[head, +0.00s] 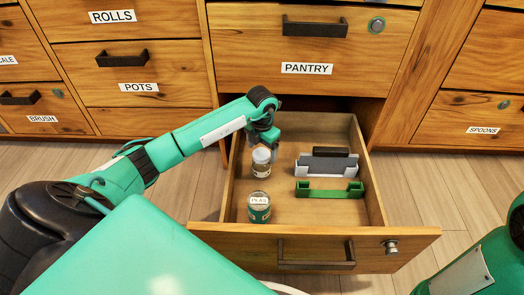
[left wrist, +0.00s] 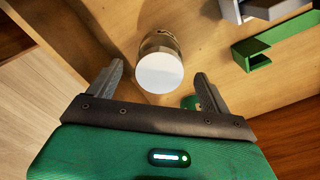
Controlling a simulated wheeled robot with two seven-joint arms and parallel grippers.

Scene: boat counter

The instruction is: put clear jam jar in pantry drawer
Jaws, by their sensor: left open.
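The clear jam jar (head: 261,162), with a white lid and brownish glass, stands inside an open drawer (head: 215,233), at its left side. In the left wrist view the jar (left wrist: 160,68) shows lid-on, between and just beyond the fingertips. My left gripper (head: 263,147) is over the drawer, right at the jar, with its fingers apart. In the left wrist view the left gripper (left wrist: 158,75) is open, with no clear finger contact on the jar. The PANTRY label (head: 307,68) is on the shut front above the open drawer. My right gripper is out of view.
A green rack (head: 329,190) and a grey-white holder (head: 327,168) are at the drawer's right. Bare drawer floor lies between. Shut drawers flank the opening.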

